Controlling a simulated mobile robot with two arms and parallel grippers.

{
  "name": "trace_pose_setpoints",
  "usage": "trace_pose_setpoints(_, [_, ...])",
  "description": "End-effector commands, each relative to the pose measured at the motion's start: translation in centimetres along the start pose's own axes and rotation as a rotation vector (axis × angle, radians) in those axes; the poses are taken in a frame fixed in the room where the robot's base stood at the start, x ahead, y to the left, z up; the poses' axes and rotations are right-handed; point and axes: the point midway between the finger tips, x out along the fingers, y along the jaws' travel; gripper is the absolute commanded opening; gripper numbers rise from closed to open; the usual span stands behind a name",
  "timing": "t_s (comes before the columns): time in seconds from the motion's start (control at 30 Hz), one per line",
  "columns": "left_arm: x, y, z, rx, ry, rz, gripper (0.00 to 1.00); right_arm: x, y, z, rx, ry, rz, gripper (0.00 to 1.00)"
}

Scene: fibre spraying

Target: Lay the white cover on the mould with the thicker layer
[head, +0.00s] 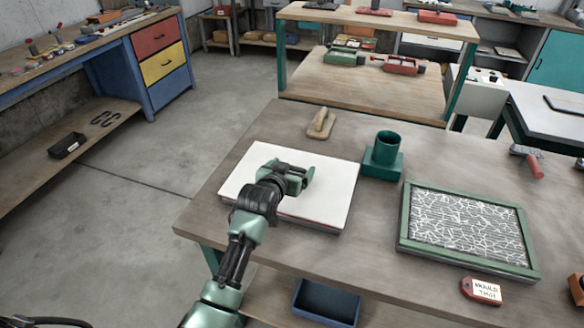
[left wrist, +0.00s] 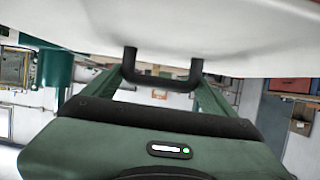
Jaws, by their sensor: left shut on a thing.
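The white cover (head: 333,200) is a flat, pale panel at the left part of the workbench in the head view. A thin reddish and dark edge shows beneath its front right side; what lies under it is hidden. My left gripper (head: 301,174) is over the cover, shut on its black handle. In the left wrist view the fingers (left wrist: 163,78) close around the handle below the cover's white face (left wrist: 225,35). A green-framed mould (head: 468,226) with white fibre strands over a grey base lies uncovered to the right. My right gripper is not in view.
A green cup-like holder (head: 384,157) stands between cover and mould. A wooden float (head: 321,123) lies behind the cover. A red tag (head: 482,291) lies before the mould, and a red-handled brush (head: 529,160) behind it. Bare bench (head: 375,235) separates cover and mould.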

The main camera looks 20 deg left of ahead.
Motion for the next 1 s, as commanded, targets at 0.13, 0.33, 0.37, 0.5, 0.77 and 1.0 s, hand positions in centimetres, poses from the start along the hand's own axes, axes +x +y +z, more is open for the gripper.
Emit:
trace_pose_setpoints(0.13, [0.0,0.0,-0.2,0.000,0.004,0.000,0.27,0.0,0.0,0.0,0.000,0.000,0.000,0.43])
trace_pose_setpoints(0.33, [0.0,0.0,0.1,0.000,0.000,0.000,1.00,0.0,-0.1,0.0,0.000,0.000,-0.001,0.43])
trace_pose_setpoints(0.37, [0.0,0.0,0.1,0.000,0.000,0.000,1.00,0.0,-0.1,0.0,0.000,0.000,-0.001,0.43])
trace_pose_setpoints(0.5, [0.0,0.0,-0.2,0.000,0.001,0.000,1.00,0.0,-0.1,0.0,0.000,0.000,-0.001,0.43])
trace_pose_setpoints(0.77, [-3.1,0.0,0.0,0.001,0.002,-0.001,1.00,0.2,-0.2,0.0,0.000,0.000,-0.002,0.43])
trace_pose_setpoints(1.0, [-8.0,0.0,0.0,0.001,0.001,0.000,1.00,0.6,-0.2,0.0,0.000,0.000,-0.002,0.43])
